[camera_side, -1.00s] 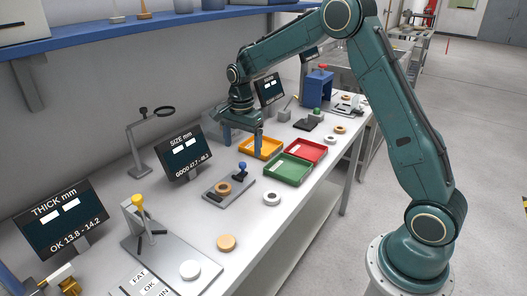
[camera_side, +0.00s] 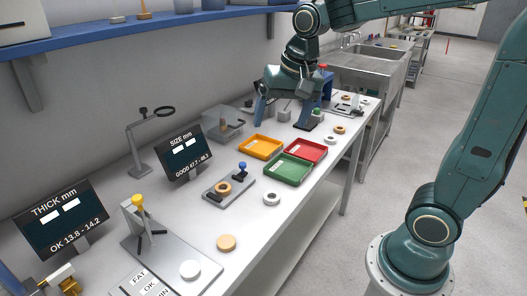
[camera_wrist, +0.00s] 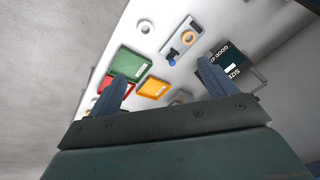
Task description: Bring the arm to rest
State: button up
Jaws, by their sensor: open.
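My gripper (camera_side: 283,112) is high over the far part of the bench in the side view, its two fingers spread apart with nothing between them. In the wrist view my gripper (camera_wrist: 162,72) also shows both fingers wide open and empty, above the trays. The upper part of my arm runs off the top right of the side view.
On the white bench are an orange tray (camera_side: 274,152), a red tray (camera_side: 318,157) and a green tray (camera_side: 276,174). A size gauge (camera_side: 212,197) holds a tan ring. A size display (camera_side: 185,152) and a blue shelf (camera_side: 80,36) are along the wall.

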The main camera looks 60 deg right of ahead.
jog(key=s+a+n+t, duration=0.2)
jog(key=s+n, duration=0.6)
jog(key=s, duration=0.7)
jog(key=shift+a, duration=0.3)
